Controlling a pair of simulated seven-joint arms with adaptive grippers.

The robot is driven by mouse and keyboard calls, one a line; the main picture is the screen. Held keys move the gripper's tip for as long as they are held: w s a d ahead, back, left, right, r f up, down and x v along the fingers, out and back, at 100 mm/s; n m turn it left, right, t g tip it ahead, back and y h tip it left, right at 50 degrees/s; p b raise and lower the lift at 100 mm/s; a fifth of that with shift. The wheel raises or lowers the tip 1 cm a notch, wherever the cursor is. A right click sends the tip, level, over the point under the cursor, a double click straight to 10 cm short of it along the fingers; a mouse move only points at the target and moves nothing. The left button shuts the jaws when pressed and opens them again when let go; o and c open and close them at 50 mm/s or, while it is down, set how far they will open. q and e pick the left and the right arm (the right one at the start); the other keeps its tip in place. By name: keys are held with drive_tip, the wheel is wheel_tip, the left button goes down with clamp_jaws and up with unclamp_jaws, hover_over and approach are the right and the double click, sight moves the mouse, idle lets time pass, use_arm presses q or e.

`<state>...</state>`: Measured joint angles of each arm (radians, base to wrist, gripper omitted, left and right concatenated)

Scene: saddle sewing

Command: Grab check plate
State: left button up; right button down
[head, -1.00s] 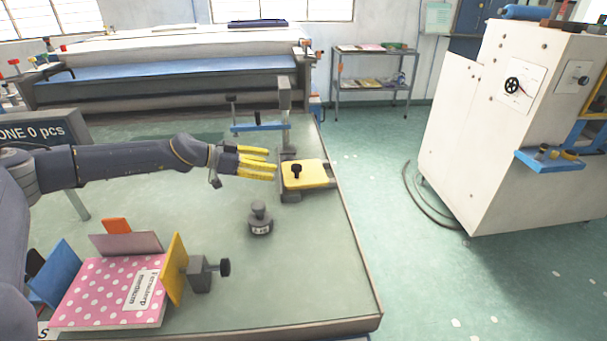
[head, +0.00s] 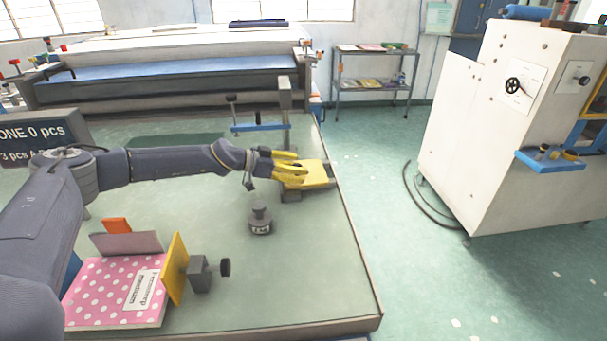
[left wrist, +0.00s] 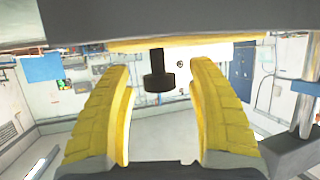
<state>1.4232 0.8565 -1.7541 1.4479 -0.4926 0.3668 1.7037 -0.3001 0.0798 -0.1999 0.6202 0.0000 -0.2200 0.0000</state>
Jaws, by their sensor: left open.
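The yellow check plate (head: 318,175) lies on a grey holder near the right edge of the green table. My left gripper (head: 298,171) is at the plate's left part, with its yellow fingers spread open. In the left wrist view the dark knob (left wrist: 159,72) of the plate stands between the two fingertips (left wrist: 159,90), with a gap on each side. The plate's yellow edge (left wrist: 215,38) runs across the top of that view. The fingers hide the knob in the head view. My right gripper is not in view.
A grey weight (head: 260,220) stands on the table in front of the gripper. A pink dotted book (head: 112,290) and a yellow-faced clamp (head: 176,268) are at the front left. A post with a blue bar (head: 258,127) stands behind the plate.

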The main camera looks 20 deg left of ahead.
use_arm(q)
drive_tip(key=shift+w+d+f, duration=0.15)
drive_tip(key=shift+d, duration=0.1)
drive_tip(key=shift+c, duration=0.4)
clamp_jaws()
